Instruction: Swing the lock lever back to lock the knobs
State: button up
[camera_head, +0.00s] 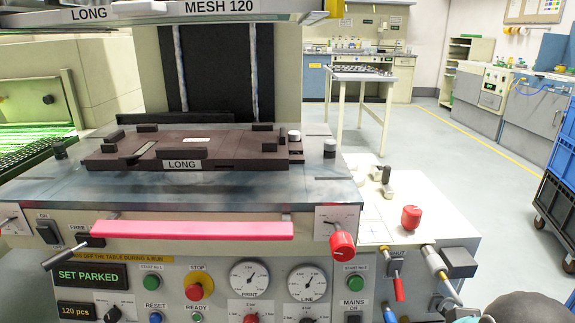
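A lever with a dark grey cylindrical grip (65,258) sticks out toward the lower left from a black block (90,240) on the front of the printing machine. A label reading FREE (78,227) is just above the block; any LOCK label is not readable. A red knob (342,244) sits on a scale plate (336,216) at the right of the front. Another scale plate (10,222) is partly cut off at the left edge.
A pink bar (190,230) crosses the front, right of the lever. Below it is a panel with buttons, gauges and a SET PARKED display (91,275). A brown LONG fixture (190,145) lies on the table. A red-capped knob (411,217) stands on the right side shelf.

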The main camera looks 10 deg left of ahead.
aim_at(56, 260)
jog(key=u, duration=1.65)
